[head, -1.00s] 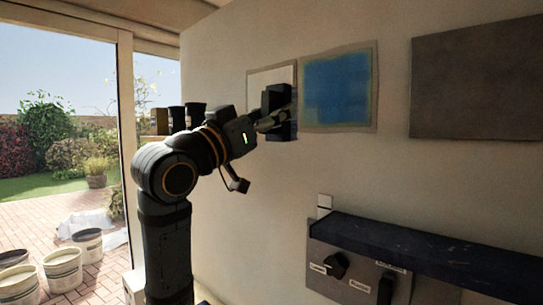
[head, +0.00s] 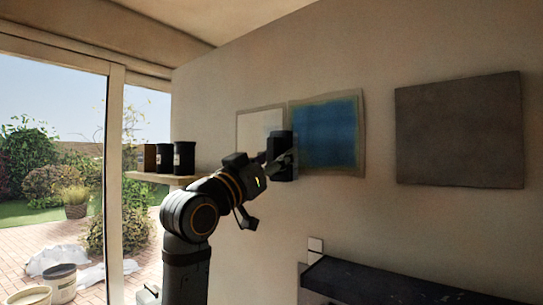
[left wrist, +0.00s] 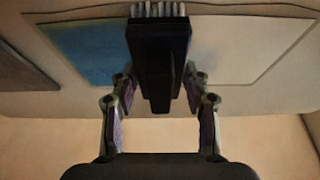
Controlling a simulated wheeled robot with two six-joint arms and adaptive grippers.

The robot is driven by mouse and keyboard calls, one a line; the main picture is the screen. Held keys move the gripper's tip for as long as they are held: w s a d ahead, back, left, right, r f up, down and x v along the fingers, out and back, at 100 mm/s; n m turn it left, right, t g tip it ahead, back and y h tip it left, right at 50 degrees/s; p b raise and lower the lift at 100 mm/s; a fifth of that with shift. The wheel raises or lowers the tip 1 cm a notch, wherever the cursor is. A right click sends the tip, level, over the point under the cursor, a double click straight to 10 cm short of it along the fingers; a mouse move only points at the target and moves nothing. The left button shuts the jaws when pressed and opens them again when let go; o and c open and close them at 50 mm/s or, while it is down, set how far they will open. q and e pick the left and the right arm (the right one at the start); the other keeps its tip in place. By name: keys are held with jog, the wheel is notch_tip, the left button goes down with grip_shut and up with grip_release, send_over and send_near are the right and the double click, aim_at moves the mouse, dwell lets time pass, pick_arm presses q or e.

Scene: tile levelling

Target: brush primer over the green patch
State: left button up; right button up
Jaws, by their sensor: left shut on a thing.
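A square panel (head: 357,135) on the wall bears a blue area (head: 325,135) with a thin greenish rim; I see no wider green. A pale panel (head: 253,130) hangs to its left. My left gripper (head: 272,163) is shut on a dark brush (head: 283,150), in front of where the two panels meet. In the left wrist view the gripper (left wrist: 158,82) has a finger on each side of the brush (left wrist: 160,45), whose pale bristles point at the wall. I cannot tell whether the bristles touch it. The brush hides part of both panels. My right gripper is out of view.
A grey panel (head: 460,130) hangs further right on the wall. A dark ledge (head: 390,283) juts out below. A small shelf (head: 158,178) with dark cans (head: 184,157) is at the left, near a glass door. The wall between the panels and the ledge is clear.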

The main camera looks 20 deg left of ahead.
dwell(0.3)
pick_arm(q)
jog(key=shift+w+d, duration=0.1)
jog(key=shift+w, duration=0.05)
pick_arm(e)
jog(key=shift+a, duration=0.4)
pick_arm(q)
jog(key=shift+w+d+p, duration=0.25)
jog(key=shift+w+p, duration=0.15)
jog(key=shift+w, duration=0.3)
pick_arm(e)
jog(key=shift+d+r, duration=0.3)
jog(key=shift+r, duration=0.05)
pick_arm(q)
jog(key=d, duration=0.2)
jog(key=s+d, duration=0.1)
jog(key=d, duration=0.1)
jog(key=shift+s, duration=0.2)
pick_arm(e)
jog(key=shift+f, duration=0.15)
pick_arm(q)
jog(key=shift+a, duration=0.15)
